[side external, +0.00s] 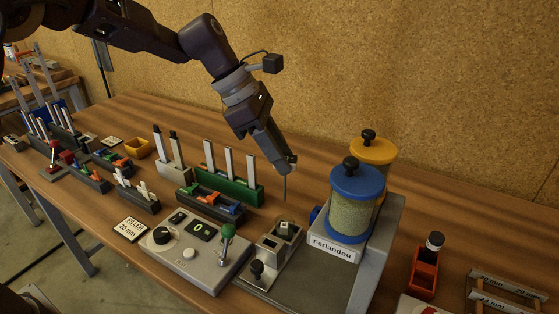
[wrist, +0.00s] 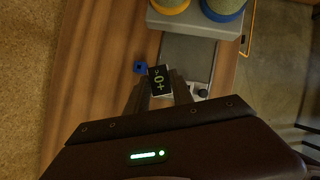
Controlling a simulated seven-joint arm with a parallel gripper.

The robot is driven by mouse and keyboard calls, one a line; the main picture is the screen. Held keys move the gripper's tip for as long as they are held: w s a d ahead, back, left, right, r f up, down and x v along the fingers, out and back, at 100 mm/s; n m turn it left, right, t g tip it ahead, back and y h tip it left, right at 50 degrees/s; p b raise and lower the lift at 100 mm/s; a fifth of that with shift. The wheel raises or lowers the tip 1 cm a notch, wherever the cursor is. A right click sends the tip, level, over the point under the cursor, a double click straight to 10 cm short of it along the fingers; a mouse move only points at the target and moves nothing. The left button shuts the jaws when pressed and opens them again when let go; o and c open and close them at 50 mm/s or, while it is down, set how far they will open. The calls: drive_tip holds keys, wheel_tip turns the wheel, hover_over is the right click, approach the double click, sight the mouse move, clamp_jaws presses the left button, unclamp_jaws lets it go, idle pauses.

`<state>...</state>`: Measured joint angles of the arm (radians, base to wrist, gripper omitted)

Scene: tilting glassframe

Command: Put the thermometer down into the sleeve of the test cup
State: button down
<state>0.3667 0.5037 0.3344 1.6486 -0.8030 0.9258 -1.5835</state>
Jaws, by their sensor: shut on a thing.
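My gripper (side external: 285,166) is shut on the thermometer (side external: 285,190), whose thin grey stem hangs down, nearly upright. In the wrist view the thermometer's dark head (wrist: 159,80) with green figures shows between the fingers. The small clear test cup (side external: 287,229) sits in the metal tilting frame (side external: 268,248) on the grey unit. The stem's lower end appears above the cup in the side view, apart from it. The sleeve is too small to make out, and the cup is not clear in the wrist view.
Two lidded jars, blue (side external: 354,185) and yellow (side external: 376,150), stand right of the cup on the grey stand. A control box (side external: 198,250) with a green-knobbed lever is at the left. Racks with upright white strips (side external: 232,187) stand behind it. A red holder (side external: 424,275) is at the right.

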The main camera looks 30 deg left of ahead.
drive_tip(key=shift+f, duration=2.9)
wheel_tip(320, 180, down, 6)
idle(1.4)
drive_tip(key=c, duration=1)
unclamp_jaws()
drive_tip(key=shift+f, duration=0.1)
drive_tip(key=shift+c, duration=0.2)
drive_tip(key=v, duration=0.7)
